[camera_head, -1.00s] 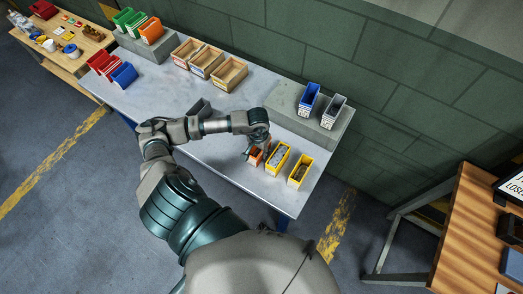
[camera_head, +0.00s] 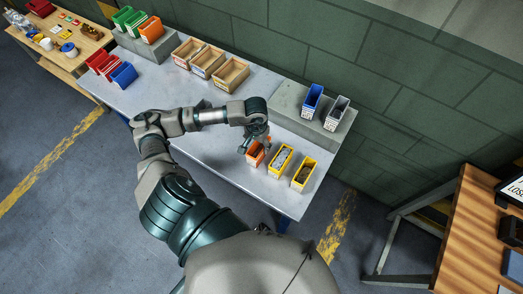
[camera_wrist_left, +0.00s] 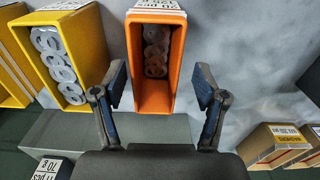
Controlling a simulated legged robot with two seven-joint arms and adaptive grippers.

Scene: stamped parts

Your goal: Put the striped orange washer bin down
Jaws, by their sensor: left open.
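The orange bin (camera_head: 256,155) stands upright on the grey table, left of two yellow bins in the head view. In the left wrist view the orange bin (camera_wrist_left: 153,62) shows a white label on its rim and several brownish washers inside. Stripes on it cannot be made out. My left gripper (camera_head: 259,143) is above and behind this bin. In the left wrist view its fingers (camera_wrist_left: 160,72) are spread apart, one towards each side of the bin's near end, with visible gaps and nothing held. My right gripper is not in view.
Beside the orange bin stand a yellow bin of grey washers (camera_head: 281,161) and another yellow bin (camera_head: 303,174). A blue bin (camera_head: 311,101) and a grey bin (camera_head: 336,113) stand on a raised block behind. Wooden bins (camera_head: 209,62) are farther left. The table (camera_head: 200,149) is clear in the middle.

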